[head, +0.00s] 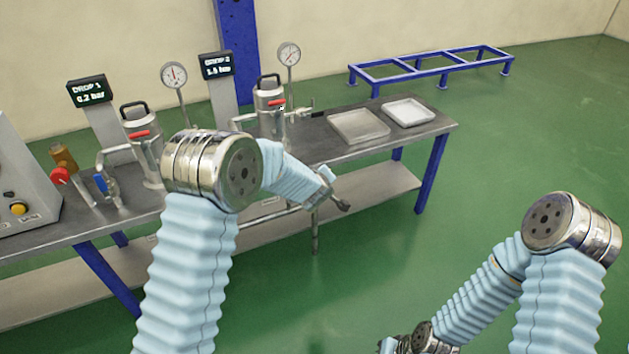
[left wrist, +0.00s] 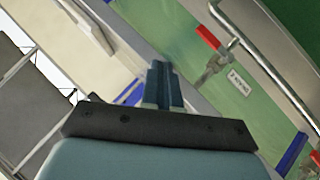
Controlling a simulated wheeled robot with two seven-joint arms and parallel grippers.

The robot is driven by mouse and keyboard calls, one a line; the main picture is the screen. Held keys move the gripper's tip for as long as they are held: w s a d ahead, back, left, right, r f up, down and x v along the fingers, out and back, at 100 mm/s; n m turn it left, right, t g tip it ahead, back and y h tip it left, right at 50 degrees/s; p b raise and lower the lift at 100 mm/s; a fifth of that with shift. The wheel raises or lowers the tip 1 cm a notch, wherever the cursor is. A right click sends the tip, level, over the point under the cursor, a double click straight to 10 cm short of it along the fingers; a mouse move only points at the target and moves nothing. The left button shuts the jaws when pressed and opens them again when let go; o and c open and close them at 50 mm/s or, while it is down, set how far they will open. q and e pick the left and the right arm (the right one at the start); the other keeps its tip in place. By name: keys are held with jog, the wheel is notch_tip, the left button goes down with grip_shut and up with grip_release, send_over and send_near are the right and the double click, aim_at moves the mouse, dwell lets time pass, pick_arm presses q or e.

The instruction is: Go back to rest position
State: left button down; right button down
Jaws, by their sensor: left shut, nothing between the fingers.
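My left arm reaches up from the bottom left in the head view. Its gripper (head: 338,203) is in front of the workbench's near edge, apart from the pots. In the left wrist view the fingers of my left gripper (left wrist: 162,88) are together with nothing between them. My right arm is at the lower right of the head view, bent down to the bottom edge. Its gripper is not visible there. A metal pot (head: 270,100) with a black handle and red lever stands behind my left arm. A similar pot (head: 143,145) stands further left, partly hidden by my arm.
The grey workbench (head: 385,143) has blue legs and a lower shelf. It carries two trays (head: 358,127) (head: 409,112), pressure gauges (head: 174,76) (head: 289,54) and displays. A blue frame (head: 440,70) stands by the wall. Green floor (head: 480,170) is clear between bench and right arm.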

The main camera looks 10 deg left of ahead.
pick_arm(q)
jog(key=shift+s+d+r, duration=0.25)
jog(key=shift+s+r, duration=0.15)
jog(key=shift+r, duration=0.05)
jog(key=shift+f, duration=0.1)
jog(key=s+a+f+m+g+h, duration=0.25)
jog(key=s+f+m+g, duration=0.3)
jog(key=s+f, duration=1.3)
jog(key=s+d+f+m+g+h, duration=0.1)
jog(key=s+f+g, duration=0.1)
jog(key=s, duration=0.7)
jog(key=s+d+f+m+g+h, duration=0.1)
jog(key=s+f+g, duration=0.1)
jog(key=s, duration=0.8)
jog(key=shift+s+m+g, duration=0.3)
jog(key=shift+m+g, duration=0.05)
jog(key=shift+g, duration=0.1)
jog(key=shift+f+h, duration=0.1)
jog(key=shift+h, duration=0.15)
